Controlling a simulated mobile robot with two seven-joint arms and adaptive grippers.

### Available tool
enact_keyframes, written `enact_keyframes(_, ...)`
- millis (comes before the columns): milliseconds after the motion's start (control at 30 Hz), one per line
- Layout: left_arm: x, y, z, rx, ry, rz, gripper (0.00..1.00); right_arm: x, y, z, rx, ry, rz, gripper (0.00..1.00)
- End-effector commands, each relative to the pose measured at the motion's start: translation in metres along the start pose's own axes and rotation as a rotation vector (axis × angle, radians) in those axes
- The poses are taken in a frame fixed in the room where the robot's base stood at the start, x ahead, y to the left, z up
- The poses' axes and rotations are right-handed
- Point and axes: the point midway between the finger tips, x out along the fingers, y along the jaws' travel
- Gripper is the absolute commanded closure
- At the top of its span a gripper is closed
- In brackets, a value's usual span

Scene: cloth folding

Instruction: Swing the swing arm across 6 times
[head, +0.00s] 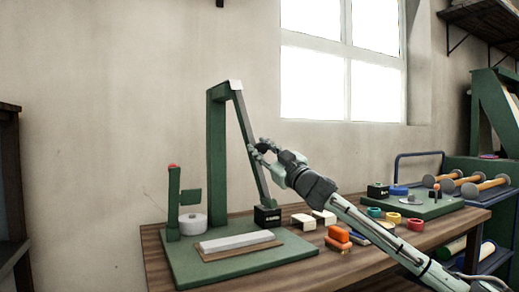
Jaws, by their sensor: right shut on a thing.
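A green stand with an upright post (216,160) rises from a flat green base (190,268) on the wooden table. The swing arm (247,135), a long green bar, hangs from the top of the post. It slants down to the right, with a dark block (267,216) at its lower end. My right gripper (257,151) comes in from the lower right and is shut on the swing arm about halfway down. Its fingers partly cover the bar there. My left gripper is not in view.
A pale bar on a wooden strip (235,242) lies on the base. A short green post (173,205) and white roll (193,223) stand at left. Orange blocks (338,238), pale blocks and coloured rings lie under and beside my right arm. Another green board (425,208) is farther right.

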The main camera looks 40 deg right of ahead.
Motion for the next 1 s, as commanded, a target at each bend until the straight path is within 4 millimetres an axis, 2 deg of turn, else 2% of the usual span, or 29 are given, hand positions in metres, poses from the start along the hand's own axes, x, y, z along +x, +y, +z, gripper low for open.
enact_keyframes(67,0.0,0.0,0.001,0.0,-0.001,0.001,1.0,0.0,0.002,0.001,-0.004,-0.004,0.005,1.0)
enact_keyframes(100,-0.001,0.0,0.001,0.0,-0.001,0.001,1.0,0.0,0.002,0.001,-0.004,-0.004,0.006,0.71)
enact_keyframes(267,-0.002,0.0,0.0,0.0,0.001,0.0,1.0,0.0,0.002,0.001,-0.003,-0.004,0.006,0.51)
enact_keyframes(667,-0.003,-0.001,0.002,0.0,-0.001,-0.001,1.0,-0.003,0.001,0.001,0.0,-0.002,0.003,0.51)
enact_keyframes(1000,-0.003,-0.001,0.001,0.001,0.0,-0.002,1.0,-0.037,-0.001,0.003,0.002,-0.006,0.001,0.51)
